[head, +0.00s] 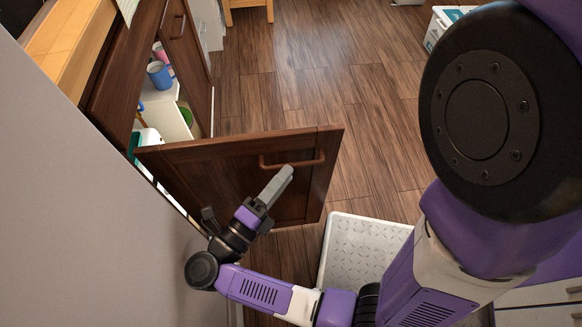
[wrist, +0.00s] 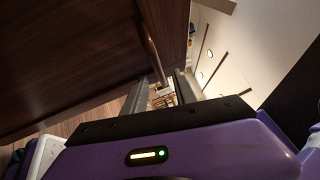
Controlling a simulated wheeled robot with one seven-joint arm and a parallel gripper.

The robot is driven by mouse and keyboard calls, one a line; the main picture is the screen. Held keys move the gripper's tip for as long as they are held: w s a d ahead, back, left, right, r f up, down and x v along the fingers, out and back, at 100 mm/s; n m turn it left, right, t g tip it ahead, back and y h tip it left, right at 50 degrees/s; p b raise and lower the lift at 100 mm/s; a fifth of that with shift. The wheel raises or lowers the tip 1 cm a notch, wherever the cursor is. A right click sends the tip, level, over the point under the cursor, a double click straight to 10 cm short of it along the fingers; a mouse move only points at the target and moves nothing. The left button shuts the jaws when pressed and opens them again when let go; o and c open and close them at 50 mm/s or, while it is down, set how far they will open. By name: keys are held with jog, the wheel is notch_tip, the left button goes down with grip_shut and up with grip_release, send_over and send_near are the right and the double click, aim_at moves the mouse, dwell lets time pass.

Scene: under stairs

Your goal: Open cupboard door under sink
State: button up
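The dark brown wooden cupboard door (head: 228,168) stands swung wide out from the cabinet on the left. Its bar handle (head: 292,163) is near the top outer corner. My gripper (head: 287,172) is at the door's outer face, its fingertips close to the handle. In the wrist view, the door fills the upper left (wrist: 70,50), and the handle (wrist: 154,56) runs down towards the gap of my gripper (wrist: 166,82). The two fingers stand apart there. I cannot tell whether the handle touches a finger or lies fully between them.
The cupboard interior shows blue cups (head: 159,75) and a white box (head: 165,112). Another door (head: 186,55) is beyond. A grey wall (head: 90,180) is at left.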

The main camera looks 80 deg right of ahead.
jog(key=v, duration=0.3)
jog(key=shift+a, duration=0.1)
dwell(0.6)
jog(key=a+r+n+t+y, duration=0.2)
jog(key=a+r+n+t, duration=0.25)
jog(key=n+t, duration=0.75)
jog(key=a+r+n+t+y, duration=0.2)
jog(key=a+r+n+t, duration=0.3)
jog(key=n+t, duration=0.65)
jog(key=s+f+n+y, duration=0.1)
jog(key=s+n+y, duration=0.5)
jog(key=n+y, duration=1.05)
notch_tip(320, 180, up, 20)
jog(key=n+h+p, duration=0.2)
jog(key=p, duration=1.8)
jog(key=shift+s+a+n+h, duration=0.15)
jog(key=shift+n+h, duration=0.15)
jog(key=shift+h, duration=0.05)
